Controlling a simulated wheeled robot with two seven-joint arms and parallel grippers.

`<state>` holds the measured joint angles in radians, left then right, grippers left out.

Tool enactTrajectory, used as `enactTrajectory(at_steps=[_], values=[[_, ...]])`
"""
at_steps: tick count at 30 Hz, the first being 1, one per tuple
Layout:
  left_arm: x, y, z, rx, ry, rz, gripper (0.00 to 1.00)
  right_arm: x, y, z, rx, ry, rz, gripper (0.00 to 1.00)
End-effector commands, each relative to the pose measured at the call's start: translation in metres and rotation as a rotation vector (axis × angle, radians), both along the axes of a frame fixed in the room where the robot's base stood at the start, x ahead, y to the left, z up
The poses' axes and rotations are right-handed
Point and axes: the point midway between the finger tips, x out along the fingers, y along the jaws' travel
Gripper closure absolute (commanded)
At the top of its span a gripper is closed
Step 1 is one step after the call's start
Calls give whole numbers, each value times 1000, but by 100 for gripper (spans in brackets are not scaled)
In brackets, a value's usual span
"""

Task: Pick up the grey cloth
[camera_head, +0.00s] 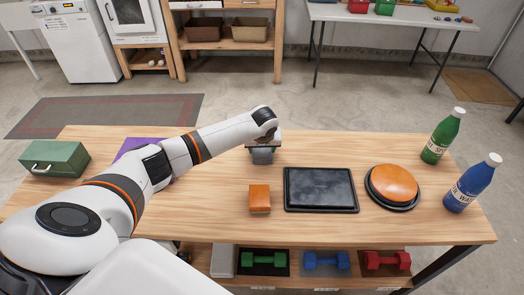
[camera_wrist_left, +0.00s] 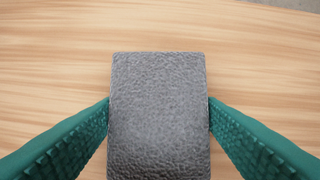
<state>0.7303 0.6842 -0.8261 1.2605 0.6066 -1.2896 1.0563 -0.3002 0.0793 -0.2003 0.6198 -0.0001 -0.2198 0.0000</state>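The grey cloth (camera_wrist_left: 160,110) is a thick, rough-textured rectangle that fills the middle of the left wrist view. In the head view, a small part of the grey cloth (camera_head: 262,156) shows below my left wrist, near the table's far edge. My left gripper (camera_wrist_left: 159,101) has a green ridged finger on each side of the cloth, both tips against its edges. In the head view, the wrist mostly hides the gripper. I cannot tell whether the cloth is clear of the table. My right gripper is not in view.
An orange block (camera_head: 260,198), a black tablet-like tray (camera_head: 320,188) and a round orange button (camera_head: 394,183) are on the wooden table (camera_head: 330,232). Green (camera_head: 443,138) and blue (camera_head: 472,185) bottles stand at right. A green box (camera_head: 55,159) and purple item (camera_head: 140,146) are at left.

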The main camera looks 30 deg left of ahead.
Motion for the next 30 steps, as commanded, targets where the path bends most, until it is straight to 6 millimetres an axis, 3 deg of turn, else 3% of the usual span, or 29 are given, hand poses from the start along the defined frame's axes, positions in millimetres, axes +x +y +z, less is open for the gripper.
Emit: enactTrajectory(at_steps=[7, 11, 21, 30], values=[[0, 0, 0, 1, -1, 0, 61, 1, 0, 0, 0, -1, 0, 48], [1, 1, 4, 3, -4, -1, 61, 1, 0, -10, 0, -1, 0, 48], [1, 0, 75, -1, -5, -1, 61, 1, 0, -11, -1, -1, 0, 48], [1, 0, 105, 0, 0, 1, 61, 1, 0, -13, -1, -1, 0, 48]])
